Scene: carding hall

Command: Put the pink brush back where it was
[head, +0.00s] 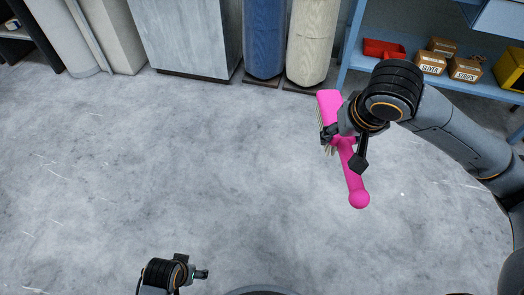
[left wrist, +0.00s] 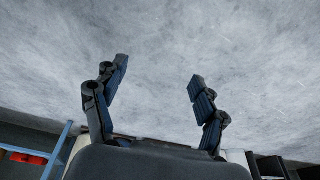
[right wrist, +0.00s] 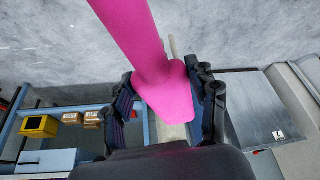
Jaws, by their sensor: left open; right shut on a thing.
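The pink brush (head: 355,182) hangs in my right gripper (head: 344,142) in the head view, its bristled head up and its round-ended handle down. In the right wrist view the brush (right wrist: 150,50) sits between the two fingers of the right gripper (right wrist: 165,105), which is shut on it. It is held in the air over the floor. My left gripper (head: 200,274) is low at the bottom of the head view, far from the brush. In the left wrist view the left gripper (left wrist: 158,80) is open and empty over bare floor.
A blue shelf (head: 390,77) at the back right holds a red bin (head: 384,49), several cardboard boxes (head: 466,69) and a yellow bin (head: 511,69). Blue (head: 264,40) and cream (head: 311,42) cylinders stand beside a grey cabinet (head: 187,38). The middle floor is clear.

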